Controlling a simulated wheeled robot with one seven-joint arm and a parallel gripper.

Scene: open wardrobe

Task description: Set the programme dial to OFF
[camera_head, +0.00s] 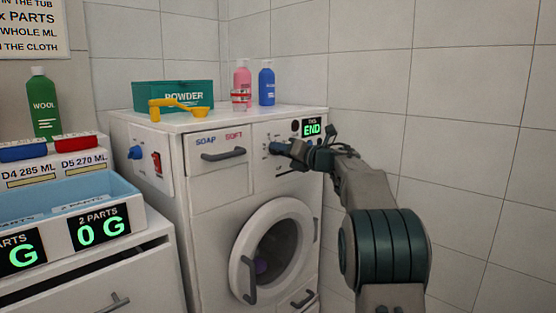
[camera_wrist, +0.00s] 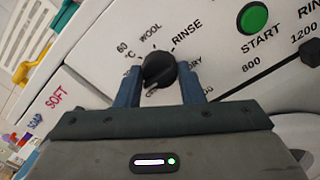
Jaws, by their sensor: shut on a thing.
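The programme dial (camera_wrist: 158,69) is a dark round knob on the white front panel of the washing machine (camera_head: 205,240). The labels 60 °C, WOOL, RINSE and a partly covered DRY stand around it in the wrist view; other lettering below is hidden by the dial and fingers. I cannot read an OFF label or tell for sure where the dial points. My gripper (camera_wrist: 160,85) has one blue finger on each side of the dial and is shut on it.
A green START button (camera_wrist: 254,18) is right of the dial. A display (camera_head: 311,129) reads END. The drawer (camera_head: 216,144) is left of the gripper. A powder box (camera_head: 172,95), yellow scoop (camera_head: 180,106) and bottles stand on top. A tiled wall is close on the right.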

